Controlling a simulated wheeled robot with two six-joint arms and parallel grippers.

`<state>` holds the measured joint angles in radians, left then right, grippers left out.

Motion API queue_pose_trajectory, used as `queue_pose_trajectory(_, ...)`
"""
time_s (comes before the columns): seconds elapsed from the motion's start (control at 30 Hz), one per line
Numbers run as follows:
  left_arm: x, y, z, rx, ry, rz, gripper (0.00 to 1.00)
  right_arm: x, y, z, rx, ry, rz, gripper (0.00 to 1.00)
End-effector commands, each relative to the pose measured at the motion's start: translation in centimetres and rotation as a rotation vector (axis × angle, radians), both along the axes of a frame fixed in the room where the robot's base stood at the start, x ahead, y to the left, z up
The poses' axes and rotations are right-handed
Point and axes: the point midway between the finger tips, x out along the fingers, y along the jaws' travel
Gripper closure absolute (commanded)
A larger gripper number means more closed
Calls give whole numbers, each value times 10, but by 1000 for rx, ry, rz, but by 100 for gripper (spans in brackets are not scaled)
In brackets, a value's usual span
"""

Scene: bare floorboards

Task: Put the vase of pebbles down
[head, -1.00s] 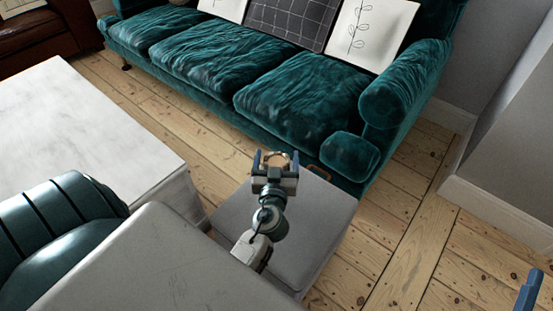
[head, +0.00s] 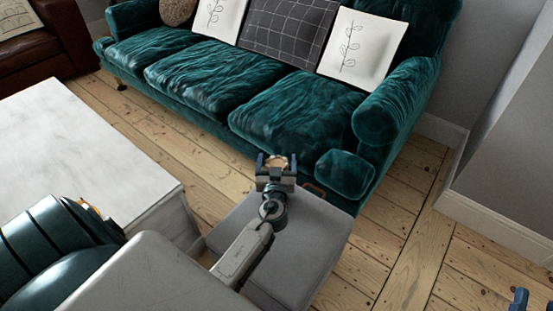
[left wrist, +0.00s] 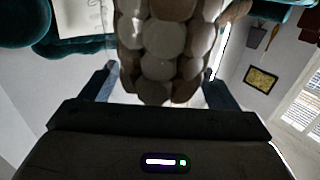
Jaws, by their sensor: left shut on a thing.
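The vase of pebbles (head: 277,163) is mostly hidden behind my left gripper in the head view; only its tan round top shows. In the left wrist view, the clear vase packed with pale and brown pebbles (left wrist: 160,45) fills the space between the two fingers. My left gripper (head: 275,161) is shut on it. It appears over the far edge of a grey padded stool (head: 312,245); the gap below the vase cannot be seen. Only the blue fingertips of my right gripper (head: 534,303) show at the bottom right corner, apart with nothing visible between them.
A teal velvet sofa (head: 205,75) with cushions stands behind the stool. A white marble-topped table (head: 75,140) is at the left. A brown leather seat (head: 45,62) is at the far left. Bare floorboards (head: 415,225) lie open at the right, up to a grey wall.

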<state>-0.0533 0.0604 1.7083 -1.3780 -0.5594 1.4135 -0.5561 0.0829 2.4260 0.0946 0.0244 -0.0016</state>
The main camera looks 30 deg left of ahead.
Motion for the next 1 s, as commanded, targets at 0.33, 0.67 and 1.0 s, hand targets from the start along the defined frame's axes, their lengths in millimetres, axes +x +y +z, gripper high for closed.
queue_pose_trajectory(0.33,1,0,-3,2,-8,-1,89,-1,0,11,-3,-56,-1,64)
queue_pose_trajectory(0.67,1,0,-4,2,-8,-1,89,-2,0,16,-5,-90,-2,64)
queue_pose_trajectory(1.0,0,0,-8,-1,-1,0,0,-2,-1,23,-6,-127,-4,64)
